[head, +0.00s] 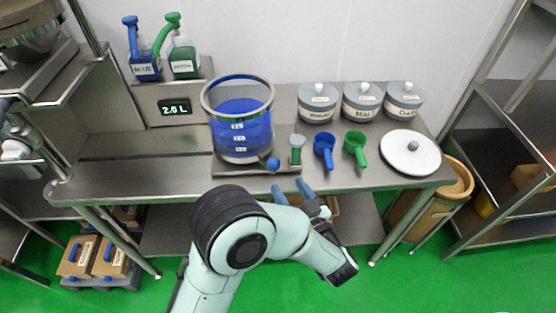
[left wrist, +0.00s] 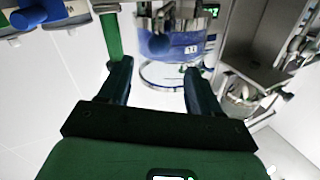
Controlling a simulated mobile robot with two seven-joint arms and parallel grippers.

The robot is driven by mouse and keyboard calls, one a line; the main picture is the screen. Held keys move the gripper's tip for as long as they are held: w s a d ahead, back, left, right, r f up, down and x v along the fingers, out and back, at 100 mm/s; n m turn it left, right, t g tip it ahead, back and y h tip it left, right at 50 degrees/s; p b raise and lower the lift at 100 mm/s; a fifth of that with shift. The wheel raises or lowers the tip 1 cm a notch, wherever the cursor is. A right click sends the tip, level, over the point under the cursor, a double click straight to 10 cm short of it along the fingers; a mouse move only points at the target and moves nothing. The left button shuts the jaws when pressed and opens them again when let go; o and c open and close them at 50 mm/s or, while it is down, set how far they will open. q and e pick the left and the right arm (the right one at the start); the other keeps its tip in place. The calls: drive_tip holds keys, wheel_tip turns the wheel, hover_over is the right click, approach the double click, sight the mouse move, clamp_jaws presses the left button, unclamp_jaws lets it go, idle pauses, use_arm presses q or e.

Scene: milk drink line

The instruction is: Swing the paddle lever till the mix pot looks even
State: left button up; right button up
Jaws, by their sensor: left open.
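The mix pot (head: 240,135) is a clear vessel with level marks, standing on the bench. The paddle lever's blue ball (head: 273,164) is low at the pot's front right. My left gripper (head: 292,191) is open and empty, at the bench's front edge, below and right of the ball and apart from it. Its two dark fingers (left wrist: 158,85) show apart in the left wrist view. My right gripper is not in view.
A small green-handled tool (head: 296,150), a blue scoop (head: 324,150) and a green scoop (head: 355,148) stand right of the pot. Lidded jars (head: 318,102) line the back, and a white round lid (head: 410,152) lies at right. The bench (head: 125,178) is clear at left.

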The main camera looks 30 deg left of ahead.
sight(277, 168)
use_arm(q)
drive_tip(key=x, duration=1)
drive_tip(key=shift+w, duration=0.1)
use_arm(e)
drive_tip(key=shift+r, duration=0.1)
use_arm(q)
drive_tip(key=shift+c, duration=0.4)
drive_tip(key=shift+f, duration=0.1)
clamp_jaws()
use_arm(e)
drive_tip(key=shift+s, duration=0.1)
